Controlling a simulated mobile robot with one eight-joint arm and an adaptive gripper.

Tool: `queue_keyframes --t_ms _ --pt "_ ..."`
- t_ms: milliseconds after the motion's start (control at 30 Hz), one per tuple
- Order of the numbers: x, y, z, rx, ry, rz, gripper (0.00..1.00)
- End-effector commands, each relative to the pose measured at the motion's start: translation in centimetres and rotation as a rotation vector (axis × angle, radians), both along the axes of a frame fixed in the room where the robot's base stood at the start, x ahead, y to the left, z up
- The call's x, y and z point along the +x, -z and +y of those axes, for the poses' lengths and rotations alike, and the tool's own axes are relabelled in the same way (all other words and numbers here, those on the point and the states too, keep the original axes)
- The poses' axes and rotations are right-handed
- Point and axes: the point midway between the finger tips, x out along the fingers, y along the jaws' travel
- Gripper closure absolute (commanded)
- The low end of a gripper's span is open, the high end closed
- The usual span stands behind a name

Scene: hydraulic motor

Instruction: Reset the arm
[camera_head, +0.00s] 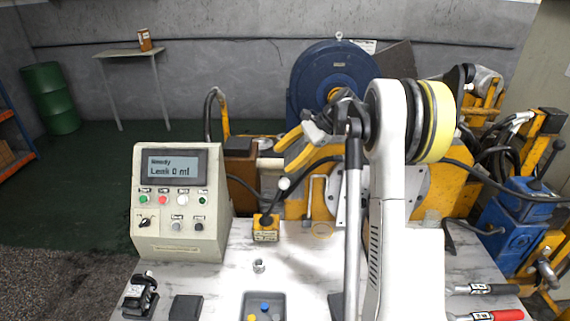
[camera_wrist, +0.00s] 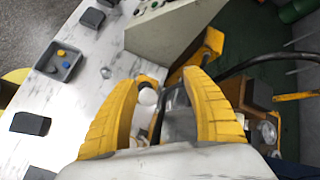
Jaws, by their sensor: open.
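My white arm (camera_head: 391,200) rises at the right of centre in the head view, over the marble-patterned table (camera_head: 215,285). My gripper (camera_head: 281,154) has yellow fingers and hangs at the arm's end, above and behind the table. In the wrist view my gripper (camera_wrist: 168,95) shows its two yellow fingers spread apart. A white round part and a grey part show between the fingers there, but nothing appears clamped. I cannot tell how far below the fingers they are.
A control box (camera_head: 181,235) with a screen reading "Leak 0 ml" stands on the table's left. A grey tray (camera_head: 248,301) holds small coloured pieces. A small metal fitting (camera_head: 258,266) stands behind it. Yellow machinery and a blue motor (camera_head: 310,75) fill the back. Red and grey-handled tools (camera_head: 497,315) lie right.

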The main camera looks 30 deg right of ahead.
Motion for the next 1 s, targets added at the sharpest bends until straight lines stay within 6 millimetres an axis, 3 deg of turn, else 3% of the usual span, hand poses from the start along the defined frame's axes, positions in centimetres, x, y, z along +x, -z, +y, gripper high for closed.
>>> queue_keyframes --t_ms 367,467,567,667,800,1000 --pt "0.0 0.0 0.1 0.000 -0.001 -0.001 0.43" --pt "-0.2 -0.5 0.9 -0.020 -0.015 -0.007 0.43" --pt "-0.9 -1.8 3.1 -0.080 -0.059 -0.030 0.43" --pt "-2.4 -3.6 6.5 -0.180 -0.135 -0.073 0.43" --pt "-5.7 -5.8 11.5 -0.346 -0.267 -0.144 0.43" --pt "-11.8 -7.4 17.3 -0.583 -0.477 -0.257 0.43"
